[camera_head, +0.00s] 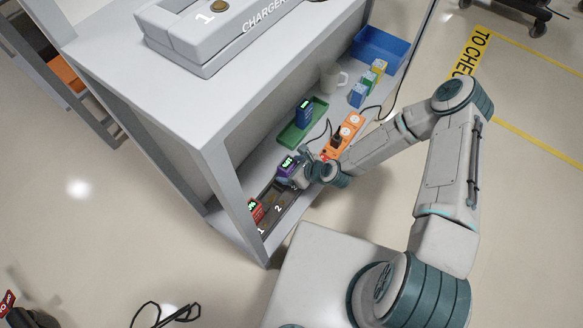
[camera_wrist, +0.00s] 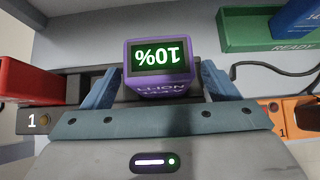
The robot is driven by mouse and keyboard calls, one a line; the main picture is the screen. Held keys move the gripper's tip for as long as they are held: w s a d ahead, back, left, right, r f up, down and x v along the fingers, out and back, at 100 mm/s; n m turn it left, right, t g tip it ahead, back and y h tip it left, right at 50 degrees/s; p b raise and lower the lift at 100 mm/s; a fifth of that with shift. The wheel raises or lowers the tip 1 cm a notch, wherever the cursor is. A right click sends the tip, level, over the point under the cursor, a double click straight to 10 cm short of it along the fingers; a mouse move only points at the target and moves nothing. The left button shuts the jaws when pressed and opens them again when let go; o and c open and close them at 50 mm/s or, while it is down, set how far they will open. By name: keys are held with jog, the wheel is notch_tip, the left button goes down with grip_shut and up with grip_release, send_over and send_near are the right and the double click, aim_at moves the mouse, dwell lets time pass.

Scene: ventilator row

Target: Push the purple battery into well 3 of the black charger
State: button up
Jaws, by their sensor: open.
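The purple battery (camera_wrist: 160,75) stands between the two blue fingers of my gripper (camera_wrist: 158,88) in the wrist view, its screen reading 10%. The fingers are open on either side of it. The head view shows the battery (camera_head: 289,165) at the far end of the black charger (camera_head: 270,207), with my gripper (camera_head: 303,170) at it. Charger labels 1 and 2 are visible; the label for well 3 is hidden. I cannot tell how deep the battery sits. A red battery (camera_head: 255,209) stands at well 1; it also shows at the left of the wrist view (camera_wrist: 30,85).
A green tray (camera_head: 292,140) holds a blue battery (camera_head: 304,113) behind my gripper. An orange power strip (camera_head: 349,127) with a cable lies close on the right. A mug (camera_head: 331,78), small boxes (camera_head: 358,95) and a blue bin (camera_head: 382,48) stand farther along. The upper shelf (camera_head: 215,100) overhangs.

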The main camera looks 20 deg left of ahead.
jog(key=p+v, duration=0.4)
jog(key=v, duration=0.9)
jog(key=shift+d+r+p, duration=0.3)
jog(key=w+d+r+n+h+p, duration=0.1)
jog(key=d+r+n+h+p, duration=0.35)
jog(key=r, duration=0.65)
jog(key=w+d+r+n+g+h+p, duration=0.15)
jog(key=d+r+n+p, duration=0.25)
jog(key=d+r+p, duration=0.45)
jog(key=w+d+r+n+h+p, duration=0.2)
jog(key=d+r+n, duration=0.3)
jog(key=r, duration=0.7)
jog(key=s+d+r+n+p, duration=0.1)
jog(key=s+r+p, duration=0.3)
jog(key=r, duration=0.8)
jog(key=s+d+r+n+t+p, duration=0.1)
jog(key=s+r+n+p, duration=0.2)
jog(key=r, duration=0.9)
jog(key=s+d+r+n+h+p, duration=0.1)
jog(key=r+p, duration=0.5)
jog(key=r, duration=0.6)
jog(key=s+d+n, duration=0.1)
jog(key=s+n, duration=0.1)
jog(key=s, duration=0.1)
jog(key=shift+s+t, duration=0.35)
